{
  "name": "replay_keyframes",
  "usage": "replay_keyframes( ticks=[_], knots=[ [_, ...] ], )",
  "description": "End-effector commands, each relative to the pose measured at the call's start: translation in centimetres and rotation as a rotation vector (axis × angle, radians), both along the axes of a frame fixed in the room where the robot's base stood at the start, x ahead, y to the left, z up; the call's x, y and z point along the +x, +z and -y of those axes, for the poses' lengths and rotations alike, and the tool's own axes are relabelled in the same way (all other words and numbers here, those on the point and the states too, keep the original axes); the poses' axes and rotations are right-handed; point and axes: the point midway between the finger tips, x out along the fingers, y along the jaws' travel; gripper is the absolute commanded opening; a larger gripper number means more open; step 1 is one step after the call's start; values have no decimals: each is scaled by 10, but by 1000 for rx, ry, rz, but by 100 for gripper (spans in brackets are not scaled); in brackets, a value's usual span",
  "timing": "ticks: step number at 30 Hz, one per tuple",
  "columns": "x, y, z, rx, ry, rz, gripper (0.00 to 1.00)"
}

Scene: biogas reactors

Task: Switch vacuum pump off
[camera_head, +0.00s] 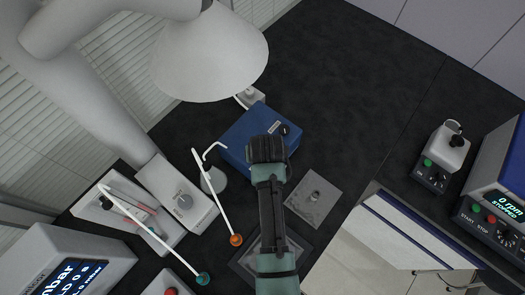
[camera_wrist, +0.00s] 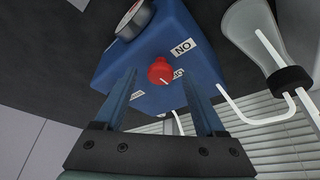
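The vacuum pump looks to be the blue box (camera_head: 243,133) on the black bench, also in the wrist view (camera_wrist: 175,35). A red knob (camera_wrist: 161,70) sits on its face, with a white label reading "NO" or "ON" (camera_wrist: 183,47) beside it and a second label partly hidden behind the knob. My gripper (camera_head: 267,150) is at the front of the blue box and hides part of it in the head view. In the wrist view my gripper (camera_wrist: 160,82) is open, with one finger on each side of the red knob; I cannot tell whether they touch it.
A glass flask with a white tube (camera_wrist: 258,45) stands close at the right in the wrist view. Left of my arm are a stirrer plate (camera_head: 177,200) and a pressure display (camera_head: 65,265). A grey plate (camera_head: 313,198) lies to its right.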

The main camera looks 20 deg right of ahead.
Motion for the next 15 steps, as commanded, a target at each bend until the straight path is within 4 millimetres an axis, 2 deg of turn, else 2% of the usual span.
replay_keyframes(
  ticks=[10,15],
  knots=[
    [-2,4,-1,1,1,-1,72],
    [-9,22,-2,-1,1,2,72]
  ],
)
